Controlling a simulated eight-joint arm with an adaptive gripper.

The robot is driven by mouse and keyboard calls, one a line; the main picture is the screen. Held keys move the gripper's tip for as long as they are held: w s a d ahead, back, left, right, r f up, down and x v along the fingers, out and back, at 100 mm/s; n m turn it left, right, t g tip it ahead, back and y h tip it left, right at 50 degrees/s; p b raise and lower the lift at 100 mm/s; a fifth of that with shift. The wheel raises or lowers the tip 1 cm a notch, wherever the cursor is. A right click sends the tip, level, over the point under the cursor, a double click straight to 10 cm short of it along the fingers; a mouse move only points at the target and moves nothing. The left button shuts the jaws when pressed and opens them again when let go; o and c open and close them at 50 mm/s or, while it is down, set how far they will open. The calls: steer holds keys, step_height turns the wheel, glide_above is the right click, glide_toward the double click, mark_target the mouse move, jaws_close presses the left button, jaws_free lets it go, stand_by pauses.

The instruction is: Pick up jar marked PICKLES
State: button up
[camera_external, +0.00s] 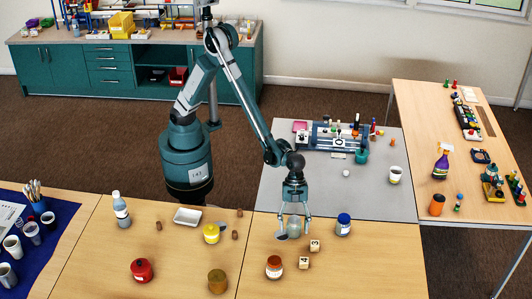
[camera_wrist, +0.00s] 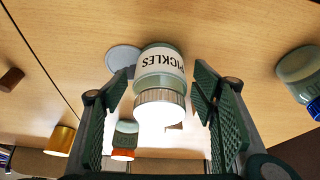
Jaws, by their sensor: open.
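The jar marked PICKLES (camera_wrist: 162,62) is greenish with a white label and a pale ribbed lid. In the wrist view it stands between the two open fingers of my gripper (camera_wrist: 162,88), with a visible gap on each side. The label reads upside down there. In the external view my gripper (camera_external: 294,231) points down at the front table, and the jar (camera_external: 294,227) shows small and partly hidden between its fingers. I see no finger closed on the jar.
A flat grey disc (camera_wrist: 123,57) lies beside the jar. A blue-lidded jar (camera_external: 343,225) stands to the right, an orange-lidded jar (camera_external: 274,267) in front, and number blocks (camera_external: 304,262) front right. A yellow jar (camera_external: 211,233) is to the left.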

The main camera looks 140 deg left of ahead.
steer(key=c, duration=1)
steer(key=shift+c, duration=0.2)
steer(key=shift+r, duration=0.15)
steer(key=shift+r+p, duration=1.2)
steer(key=shift+r, duration=3.65)
